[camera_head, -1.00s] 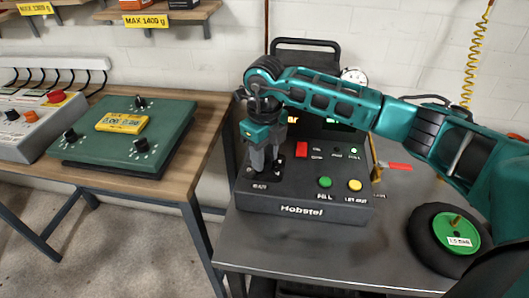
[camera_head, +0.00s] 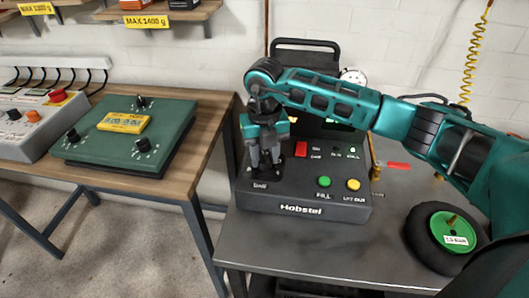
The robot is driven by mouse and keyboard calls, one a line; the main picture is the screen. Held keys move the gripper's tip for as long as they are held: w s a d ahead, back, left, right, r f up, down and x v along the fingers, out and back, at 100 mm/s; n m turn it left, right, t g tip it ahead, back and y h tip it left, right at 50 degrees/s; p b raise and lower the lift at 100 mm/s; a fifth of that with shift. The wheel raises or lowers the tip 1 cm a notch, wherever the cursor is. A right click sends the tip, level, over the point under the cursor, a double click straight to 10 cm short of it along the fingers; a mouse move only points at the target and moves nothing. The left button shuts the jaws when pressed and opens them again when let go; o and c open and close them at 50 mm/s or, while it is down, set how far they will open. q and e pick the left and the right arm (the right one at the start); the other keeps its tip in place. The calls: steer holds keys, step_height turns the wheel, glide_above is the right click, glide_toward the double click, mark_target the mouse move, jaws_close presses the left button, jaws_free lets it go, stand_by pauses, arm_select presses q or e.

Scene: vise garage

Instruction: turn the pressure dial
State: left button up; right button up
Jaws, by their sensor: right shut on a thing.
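The dark inflator unit marked Hobstel (camera_head: 302,210) stands on the grey metal table. Its front panel has a red switch (camera_head: 301,149), a green button (camera_head: 324,182) and a yellow button (camera_head: 353,184). The pressure dial is at the panel's left, above the "BAR" label (camera_head: 260,185), and is mostly hidden by my gripper. My right gripper (camera_head: 264,170) points down over that spot, with its fingers shut on the dial. The arm also covers much of the unit's display. My left gripper is not in view.
A wheel with a green hub (camera_head: 455,233) lies at the table's right, near my arm. A red-handled tool (camera_head: 397,165) lies behind it. On the left, a wooden bench (camera_head: 186,155) holds a green box (camera_head: 165,135) with knobs and a grey control box (camera_head: 30,128).

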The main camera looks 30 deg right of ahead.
mark_target(265, 156)
stand_by(0.4)
steer(key=o, duration=1)
step_height(265, 156, up, 13)
steer(key=shift+s+f, duration=0.1)
stand_by(0.3)
